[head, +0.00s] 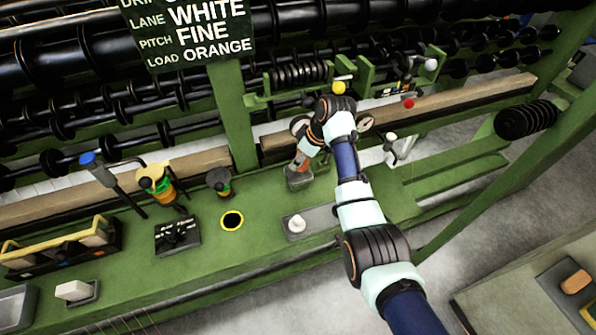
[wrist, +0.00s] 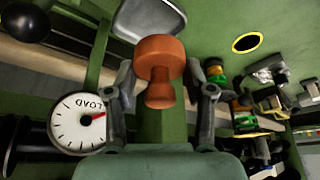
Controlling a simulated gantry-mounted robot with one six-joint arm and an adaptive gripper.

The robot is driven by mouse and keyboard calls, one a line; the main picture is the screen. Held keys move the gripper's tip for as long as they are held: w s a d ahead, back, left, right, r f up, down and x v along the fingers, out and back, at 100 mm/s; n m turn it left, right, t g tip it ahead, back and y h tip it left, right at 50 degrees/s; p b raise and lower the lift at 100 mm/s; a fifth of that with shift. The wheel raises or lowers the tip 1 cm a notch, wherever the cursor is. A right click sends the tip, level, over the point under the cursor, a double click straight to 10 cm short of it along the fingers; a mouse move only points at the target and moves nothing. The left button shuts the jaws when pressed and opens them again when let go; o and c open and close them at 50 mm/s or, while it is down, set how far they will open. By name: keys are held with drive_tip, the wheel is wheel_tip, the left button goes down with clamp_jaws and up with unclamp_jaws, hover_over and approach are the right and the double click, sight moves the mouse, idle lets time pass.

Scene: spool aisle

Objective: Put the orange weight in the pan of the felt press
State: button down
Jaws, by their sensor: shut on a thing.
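My gripper (head: 305,150) is shut on the orange weight (wrist: 160,60), a knobbed piece with a wide head and narrower stem. In the wrist view the weight sits between my two fingers; in the head view a little of the weight (head: 300,160) shows below my wrist. A grey square pan (head: 299,181) lies just below the weight in the head view, and its grey plate (wrist: 150,16) shows beyond the weight in the wrist view. I cannot tell whether weight and pan touch. The LOAD dial (wrist: 77,122) with a red needle is left of my gripper.
A grey plate (head: 322,217) with a white knobbed weight (head: 297,224) stands nearer the front. A yellow-rimmed hole (head: 232,220), a black control box (head: 178,236) and several bottle-like tools are left. A sign (head: 190,32) reads LOAD ORANGE. Black rollers run behind.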

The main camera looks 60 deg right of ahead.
sight(294, 173)
drive_tip(key=shift+w+d+f+b, duration=0.15)
drive_tip(key=shift+w+d+b, duration=0.25)
drive_tip(key=shift+w+d, duration=0.35)
drive_tip(key=shift+f, duration=0.65)
drive_tip(key=shift+s+a+f, duration=0.15)
drive_tip(key=shift+f, duration=0.1)
wheel_tip(294, 173, down, 5)
drive_tip(key=shift+r+b, duration=0.15)
drive_tip(key=shift+b, duration=1.1)
drive_tip(key=shift+f+b, duration=0.3)
drive_tip(key=shift+b, duration=0.1)
drive_tip(key=shift+w+d+r, duration=0.25)
drive_tip(key=shift+f, duration=0.2)
drive_tip(key=shift+c, duration=2.1)
unclamp_jaws()
